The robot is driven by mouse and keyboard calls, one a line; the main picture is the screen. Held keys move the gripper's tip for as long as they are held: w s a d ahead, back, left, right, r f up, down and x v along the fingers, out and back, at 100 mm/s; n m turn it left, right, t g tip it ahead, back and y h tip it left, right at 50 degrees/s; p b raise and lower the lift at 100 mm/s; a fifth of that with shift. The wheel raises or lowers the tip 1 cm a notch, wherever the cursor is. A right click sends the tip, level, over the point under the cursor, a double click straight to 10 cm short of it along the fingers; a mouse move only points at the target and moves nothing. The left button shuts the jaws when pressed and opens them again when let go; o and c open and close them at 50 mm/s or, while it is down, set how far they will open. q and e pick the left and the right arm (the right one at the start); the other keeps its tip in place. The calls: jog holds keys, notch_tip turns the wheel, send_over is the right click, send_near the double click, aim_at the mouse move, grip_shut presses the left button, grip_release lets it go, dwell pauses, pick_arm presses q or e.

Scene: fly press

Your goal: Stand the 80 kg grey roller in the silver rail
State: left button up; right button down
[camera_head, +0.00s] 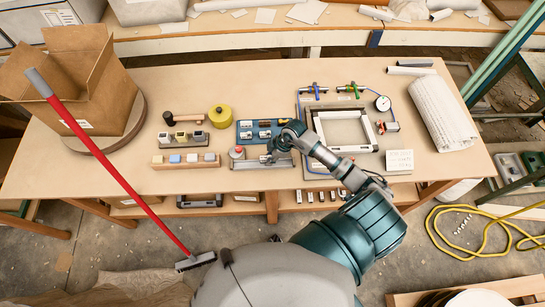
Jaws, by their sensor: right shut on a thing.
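My right gripper (270,157) reaches over the middle of the bench, pointing down at the silver rail (247,165). It is shut on what looks like the grey roller. The fingers mostly hide the roller, and I cannot tell whether it touches the rail or is upright. The rail lies near the front of the bench, just in front of a blue tray (243,138) that holds several small metal pieces. Any weight marking is too small to read. My left gripper is not in view.
A red-topped button (237,152) stands beside the rail. To the left are a wooden strip (160,165) with small blocks, a yellow tin (220,116) and a cardboard box (75,85). A metal frame (343,112) and a white roll (443,112) lie to the right. A red-handled tool (120,175) crosses the left front.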

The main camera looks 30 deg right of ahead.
aim_at(265, 166)
jog(key=shift+s+a+f, duration=0.45)
jog(key=shift+a+f, duration=0.15)
jog(key=shift+a, duration=0.2)
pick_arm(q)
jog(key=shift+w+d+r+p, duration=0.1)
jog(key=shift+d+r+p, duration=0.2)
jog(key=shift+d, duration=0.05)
pick_arm(e)
jog(key=shift+a+f, duration=0.15)
jog(key=shift+a, duration=0.4)
jog(key=c, duration=1)
grip_release()
jog(key=shift+f+g, duration=0.1)
jog(key=shift+g, duration=0.2)
jog(key=shift+c, duration=0.2)
jog(key=shift+o, duration=0.5)
jog(key=shift+w+a, duration=0.1)
jog(key=shift+w, duration=0.15)
jog(key=shift+w+a, duration=0.1)
jog(key=shift+a+r, duration=0.15)
jog(key=shift+r, duration=0.05)
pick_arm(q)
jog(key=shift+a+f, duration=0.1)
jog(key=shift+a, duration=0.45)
pick_arm(e)
jog(key=shift+r, duration=0.1)
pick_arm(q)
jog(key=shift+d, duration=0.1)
pick_arm(e)
jog(key=shift+d, duration=0.35)
